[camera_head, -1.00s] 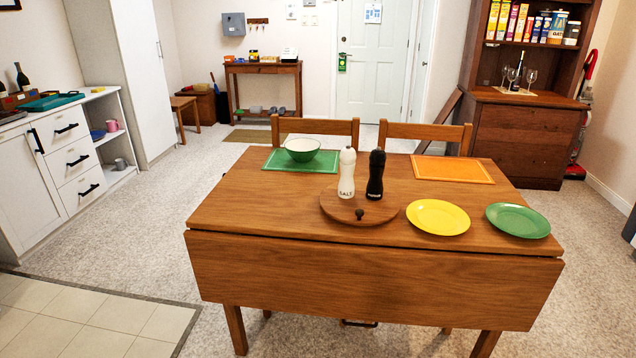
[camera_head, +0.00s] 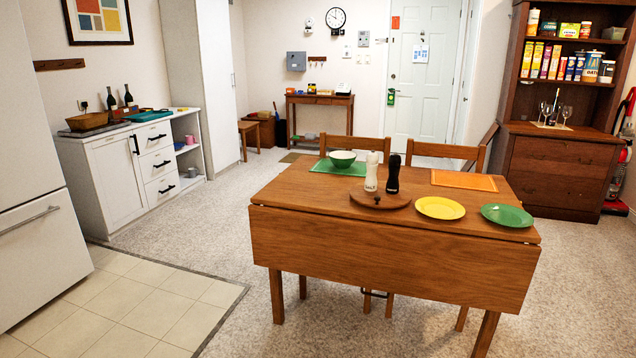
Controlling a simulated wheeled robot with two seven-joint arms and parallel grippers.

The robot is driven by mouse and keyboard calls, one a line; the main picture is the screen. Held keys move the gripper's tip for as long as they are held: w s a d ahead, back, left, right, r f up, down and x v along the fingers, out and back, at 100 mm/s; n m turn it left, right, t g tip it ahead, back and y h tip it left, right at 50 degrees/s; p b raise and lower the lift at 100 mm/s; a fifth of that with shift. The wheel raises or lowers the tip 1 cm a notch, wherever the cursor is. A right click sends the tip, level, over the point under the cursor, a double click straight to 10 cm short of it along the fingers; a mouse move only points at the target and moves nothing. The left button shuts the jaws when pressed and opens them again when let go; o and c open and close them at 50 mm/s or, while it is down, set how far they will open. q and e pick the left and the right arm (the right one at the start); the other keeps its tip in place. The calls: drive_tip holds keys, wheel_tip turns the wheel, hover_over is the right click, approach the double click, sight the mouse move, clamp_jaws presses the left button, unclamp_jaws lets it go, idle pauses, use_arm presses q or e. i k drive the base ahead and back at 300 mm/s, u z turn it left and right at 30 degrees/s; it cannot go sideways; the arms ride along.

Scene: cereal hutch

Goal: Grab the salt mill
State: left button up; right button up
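The white salt mill (camera_head: 371,172) stands upright on a round wooden board (camera_head: 361,199) on the wooden table (camera_head: 310,196). The black pepper mill (camera_head: 393,174) stands upright just to its right on the same board. Neither of my grippers shows in the head view, so their state is hidden.
An orange mat (camera_head: 464,181), a yellow plate (camera_head: 440,208) and a green plate (camera_head: 507,216) lie to the right. Two chairs (camera_head: 431,149) stand behind the table. The floor (camera_head: 225,225) left of the table is clear.

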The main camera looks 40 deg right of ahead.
sight(371, 180)
drive_tip(key=i, duration=1.6)
drive_tip(key=z, duration=1.1)
drive_tip(key=i, duration=1.55)
drive_tip(key=z, duration=1.05)
